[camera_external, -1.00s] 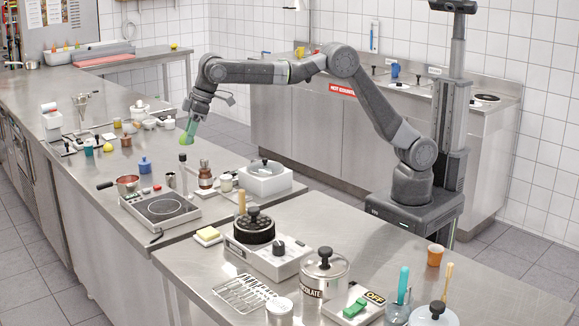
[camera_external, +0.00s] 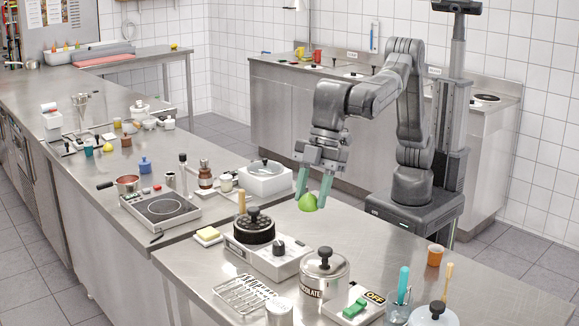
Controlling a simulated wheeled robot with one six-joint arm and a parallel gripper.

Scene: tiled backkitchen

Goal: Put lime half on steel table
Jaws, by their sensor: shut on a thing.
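The lime half (camera_external: 308,202) is bright green and held between the green fingertips of my gripper (camera_external: 313,194). My gripper points down and is shut on it. The lime half appears above the back part of the near steel table (camera_external: 372,240), behind the black-topped appliance and the pot. I cannot tell from this view how high it is above the surface. Another steel table (camera_external: 105,208) runs along the left with many small items on it.
On the near table stand a black-topped appliance (camera_external: 254,232), a lidded chocolate pot (camera_external: 324,272), a switch box (camera_external: 353,305), a wire rack (camera_external: 243,293) and an orange cup (camera_external: 435,255). A white box (camera_external: 264,180) stands left of my gripper. The table's back middle is bare.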

